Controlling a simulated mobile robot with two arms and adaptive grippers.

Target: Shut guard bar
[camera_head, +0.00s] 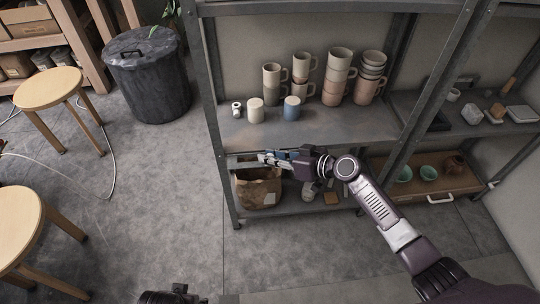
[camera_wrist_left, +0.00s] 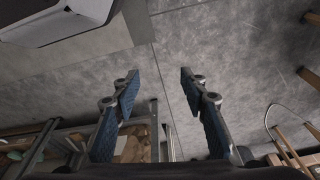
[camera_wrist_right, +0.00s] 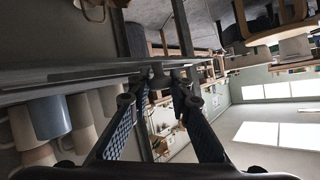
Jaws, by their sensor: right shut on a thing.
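The guard bar (camera_head: 245,164) is a thin grey metal bar at the front of the grey shelf unit, just below the front edge of the mug shelf. My right gripper (camera_head: 264,158) reaches in from the right and is shut on the bar. In the right wrist view the fingertips of the right gripper (camera_wrist_right: 161,80) close together at the bar, and the fingers partly hide the held spot. My left gripper (camera_wrist_left: 156,78) is open and empty above the bare concrete floor in the left wrist view.
Several stacked mugs (camera_head: 338,75) and a blue cup (camera_head: 292,108) stand on the shelf above the right gripper. A brown paper bag (camera_head: 258,190) sits on the lower shelf. Stools (camera_head: 48,88) and a dark bin (camera_head: 147,75) stand left; the floor between is mostly clear.

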